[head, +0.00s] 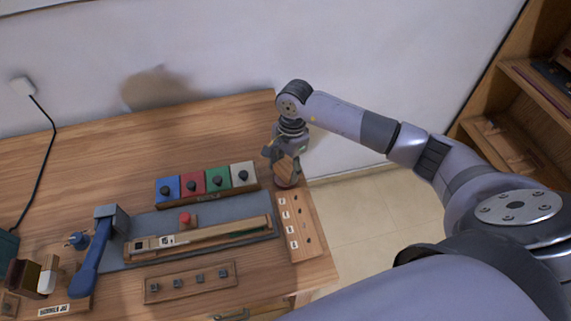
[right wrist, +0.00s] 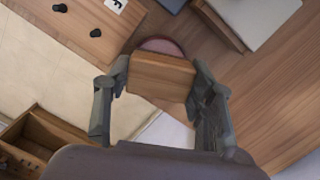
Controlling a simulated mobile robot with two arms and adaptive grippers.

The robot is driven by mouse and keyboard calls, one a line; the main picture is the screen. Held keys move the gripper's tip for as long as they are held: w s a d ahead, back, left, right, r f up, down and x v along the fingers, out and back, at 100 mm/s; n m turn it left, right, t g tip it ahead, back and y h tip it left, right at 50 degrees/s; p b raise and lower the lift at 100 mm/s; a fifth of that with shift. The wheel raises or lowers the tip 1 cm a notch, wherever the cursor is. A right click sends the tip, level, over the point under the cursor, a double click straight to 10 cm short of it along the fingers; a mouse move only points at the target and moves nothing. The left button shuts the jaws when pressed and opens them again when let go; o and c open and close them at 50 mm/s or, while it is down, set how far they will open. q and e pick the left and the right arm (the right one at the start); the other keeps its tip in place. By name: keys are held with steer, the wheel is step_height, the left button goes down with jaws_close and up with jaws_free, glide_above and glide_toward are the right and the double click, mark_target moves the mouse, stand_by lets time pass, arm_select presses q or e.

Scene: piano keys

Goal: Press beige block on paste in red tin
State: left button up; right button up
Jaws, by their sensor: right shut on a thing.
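My right gripper (head: 281,163) is at the right end of the workbench, pointing down. In the right wrist view it (right wrist: 160,88) is shut on the beige block (right wrist: 160,78), a wood-coloured block held between its two fingers. The red tin (right wrist: 163,46), round with a pinkish inside, shows partly behind the block. In the head view the tin (head: 288,183) sits just below the gripper. Most of its paste is hidden by the block. I cannot tell whether the block touches the paste. My left gripper is not in view.
A rack of blue, red, green and white blocks (head: 207,184) lies left of the gripper. A wooden board with labels and pegs (head: 299,227) lies in front of the tin. A grey mat (head: 250,210) holds a long wooden piece. A blue mallet (head: 92,262) lies further left.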

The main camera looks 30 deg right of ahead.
mark_target(285, 168)
steer(key=shift+f+b, duration=0.45)
steer(key=shift+b, duration=0.05)
stand_by(1.0)
steer(key=shift+s+f+b, duration=0.1)
steer(key=shift+f+b, duration=0.05)
steer(key=shift+b, duration=0.15)
stand_by(1.4)
step_height(285, 168, up, 2)
steer(key=shift+r+p, duration=0.1)
steer(key=shift+p, duration=0.5)
steer(key=shift+r+p, duration=1.15)
steer(key=shift+r, duration=1.35)
